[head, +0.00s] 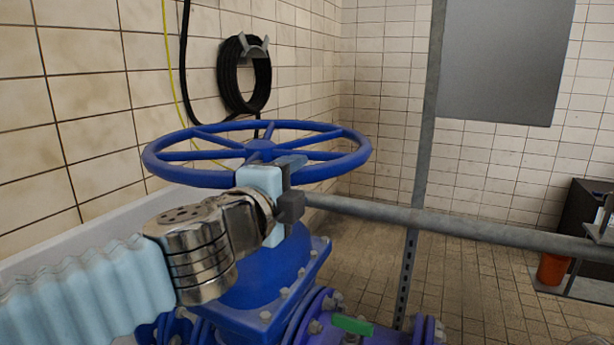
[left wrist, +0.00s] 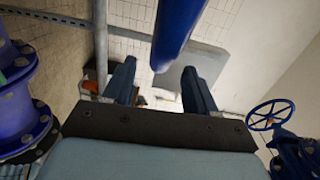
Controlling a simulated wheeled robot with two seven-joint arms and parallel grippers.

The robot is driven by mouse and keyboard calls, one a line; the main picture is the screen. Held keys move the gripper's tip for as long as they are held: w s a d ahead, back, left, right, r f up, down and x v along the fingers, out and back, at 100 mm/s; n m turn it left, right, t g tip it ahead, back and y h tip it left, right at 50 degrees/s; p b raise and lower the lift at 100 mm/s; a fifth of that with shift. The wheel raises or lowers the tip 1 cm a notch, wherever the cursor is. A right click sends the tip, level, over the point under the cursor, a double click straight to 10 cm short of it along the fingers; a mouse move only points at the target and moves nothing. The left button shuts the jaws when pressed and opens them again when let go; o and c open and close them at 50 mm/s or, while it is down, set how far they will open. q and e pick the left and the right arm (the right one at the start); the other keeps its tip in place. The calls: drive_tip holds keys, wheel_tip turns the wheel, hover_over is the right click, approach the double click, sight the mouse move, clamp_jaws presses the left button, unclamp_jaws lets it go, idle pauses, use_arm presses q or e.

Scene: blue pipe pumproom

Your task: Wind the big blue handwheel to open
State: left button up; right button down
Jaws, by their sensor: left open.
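The big blue handwheel (head: 190,178) lies level on top of a blue valve body (head: 262,290) in the head view. It has several spokes and a round hub. My left gripper (head: 291,187) is at the near right part of the rim, with its dark fingers pointing away from me. Its jaws are open. In the left wrist view, the blue rim (left wrist: 178,32) comes down from the top between the two spread fingers of the left gripper (left wrist: 158,82). I cannot tell if either finger touches it. My right gripper is out of view.
A grey rail (head: 450,225) and an upright post (head: 420,160) stand right of the wheel. A black hose coil (head: 243,75) hangs on the tiled wall behind. A smaller blue handwheel (left wrist: 270,115) shows in the left wrist view. Floor beyond the rail is mostly clear.

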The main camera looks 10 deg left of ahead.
sight(302, 179)
use_arm(q)
drive_tip(key=w, duration=0.5)
drive_tip(key=shift+d+f, duration=0.1)
drive_tip(key=shift+d, duration=0.3)
drive_tip(key=shift+c, duration=0.2)
clamp_jaws()
